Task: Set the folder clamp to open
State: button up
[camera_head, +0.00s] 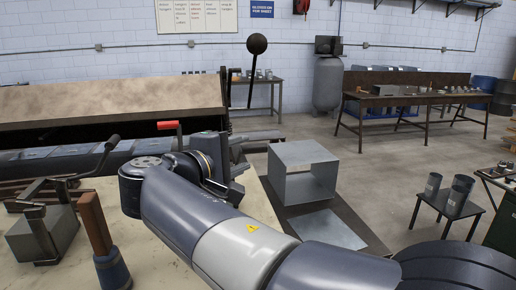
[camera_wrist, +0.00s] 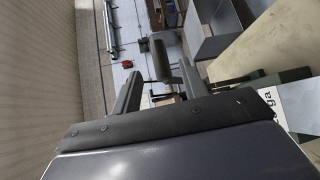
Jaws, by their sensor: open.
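The folder (camera_head: 110,101) stands at the left in the head view, with a broad tan panel above a dark beam. A lever with a black ball knob (camera_head: 257,44) rises nearly upright at its right end. A red-gripped handle (camera_head: 167,125) sticks out lower down, left of my wrist. I cannot tell which of these is the clamp handle. My gripper (camera_wrist: 159,90) is open in the wrist view, with its two fingers apart. A dark cylindrical part (camera_wrist: 158,58) shows between and beyond the fingertips; contact cannot be told. In the head view my wrist hides the fingers.
A pale bench (camera_head: 150,262) in front carries a dark clamp-like tool (camera_head: 45,232) and a wood-handled tool (camera_head: 95,222). A grey sheet-metal duct box (camera_head: 303,170) stands right of my arm, beside a flat sheet (camera_head: 327,228). Open floor lies farther right, before a long workbench (camera_head: 415,97).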

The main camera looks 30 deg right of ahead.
jog(key=p+x, duration=0.1)
jog(key=x, duration=0.7)
jog(key=shift+c, duration=0.4)
grip_shut()
